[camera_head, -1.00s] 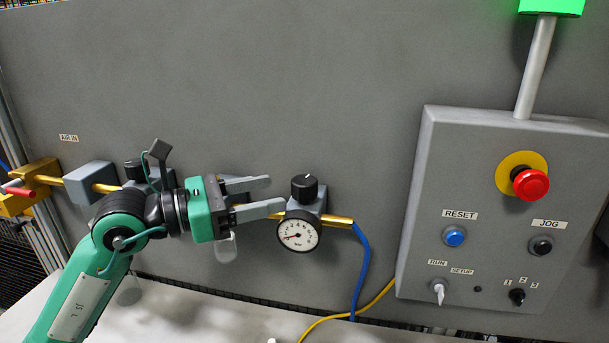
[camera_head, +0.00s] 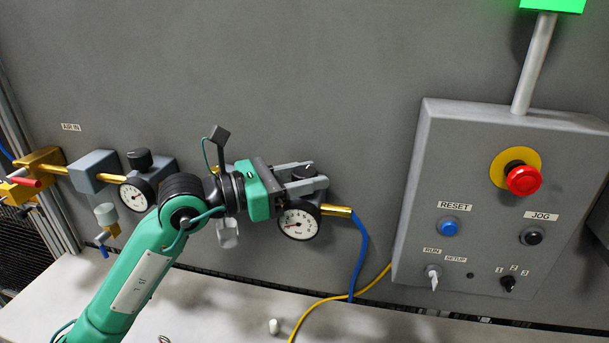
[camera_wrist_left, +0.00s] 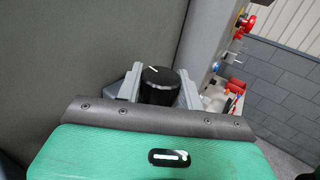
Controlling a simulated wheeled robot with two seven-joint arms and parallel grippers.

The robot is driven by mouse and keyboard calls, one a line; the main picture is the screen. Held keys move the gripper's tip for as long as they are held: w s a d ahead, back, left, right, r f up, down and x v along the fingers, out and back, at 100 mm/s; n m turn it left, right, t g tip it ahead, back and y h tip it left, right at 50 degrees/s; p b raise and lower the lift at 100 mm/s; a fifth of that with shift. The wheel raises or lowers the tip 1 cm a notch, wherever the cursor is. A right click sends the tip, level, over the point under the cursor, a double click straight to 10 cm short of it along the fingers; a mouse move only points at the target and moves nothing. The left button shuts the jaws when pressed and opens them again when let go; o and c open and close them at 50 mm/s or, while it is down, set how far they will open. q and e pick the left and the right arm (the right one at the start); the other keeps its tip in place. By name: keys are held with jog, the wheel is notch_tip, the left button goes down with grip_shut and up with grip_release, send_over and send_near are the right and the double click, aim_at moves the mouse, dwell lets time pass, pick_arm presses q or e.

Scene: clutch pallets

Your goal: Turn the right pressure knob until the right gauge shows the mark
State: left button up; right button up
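The right pressure knob (camera_head: 306,171) is black and sits on the right regulator. My left gripper (camera_head: 308,178) has its two grey fingers on either side of it and looks shut on it. The left wrist view shows the knob (camera_wrist_left: 160,86) between the fingers, with a white line on its top. The right gauge (camera_head: 299,224) is a white dial just below the fingers. Its needle points to the lower left; the mark is too small to make out. My right gripper is in neither view.
A left regulator with a black knob (camera_head: 139,159) and a gauge (camera_head: 136,195) stands to the left. A control box (camera_head: 480,190) with a red stop button (camera_head: 524,180) is to the right. A blue hose (camera_head: 360,255) hangs beside the right regulator.

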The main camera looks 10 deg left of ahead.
pick_arm(q)
jog(key=shift+c, duration=1.2)
jog(key=shift+n+t+y+p, duration=0.4)
jog(key=shift+t, duration=0.1)
jog(key=shift+n+t+y, duration=0.3)
jog(key=o, duration=1)
jog(key=shift+c, duration=0.2)
jog(key=shift+a, duration=0.1)
